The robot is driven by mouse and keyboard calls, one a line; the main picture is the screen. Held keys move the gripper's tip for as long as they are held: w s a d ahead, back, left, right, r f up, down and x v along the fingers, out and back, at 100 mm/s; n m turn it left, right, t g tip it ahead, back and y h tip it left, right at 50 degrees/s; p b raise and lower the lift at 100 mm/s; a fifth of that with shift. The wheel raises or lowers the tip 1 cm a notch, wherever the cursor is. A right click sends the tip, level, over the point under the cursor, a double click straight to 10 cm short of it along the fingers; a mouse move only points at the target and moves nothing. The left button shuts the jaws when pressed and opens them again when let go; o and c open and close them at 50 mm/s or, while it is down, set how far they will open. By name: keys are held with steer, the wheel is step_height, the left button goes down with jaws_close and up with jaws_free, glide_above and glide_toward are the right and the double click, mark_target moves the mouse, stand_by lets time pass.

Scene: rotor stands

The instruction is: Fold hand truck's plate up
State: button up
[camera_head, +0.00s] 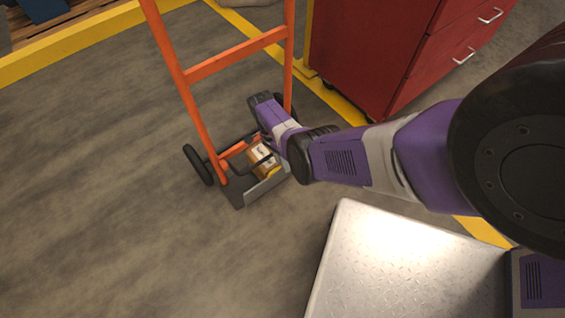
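The orange hand truck (235,66) stands upright on the floor in the middle of the head view. Its grey plate (266,187) is down at the foot of the frame, facing toward me. A small box with a white label and yellow-orange sides (264,158) sits on or just above the plate. My purple arm reaches in from the right, and its end is at the hand truck's foot. My gripper (258,160) is partly hidden by the arm; dark finger-like parts show around the box. I cannot tell whether they grip it or touch the plate.
A red drawer cabinet (365,50) stands behind and right of the hand truck. A metal tread-plate surface (400,265) is at the bottom right. The floor at left is clear.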

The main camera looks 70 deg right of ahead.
steer(key=shift+o, duration=0.9)
steer(key=shift+w+r, duration=0.1)
steer(key=shift+r, duration=0.1)
steer(key=p+v, duration=0.3)
steer(key=v, duration=0.4)
steer(key=shift+r, duration=0.2)
steer(key=shift+d, duration=0.1)
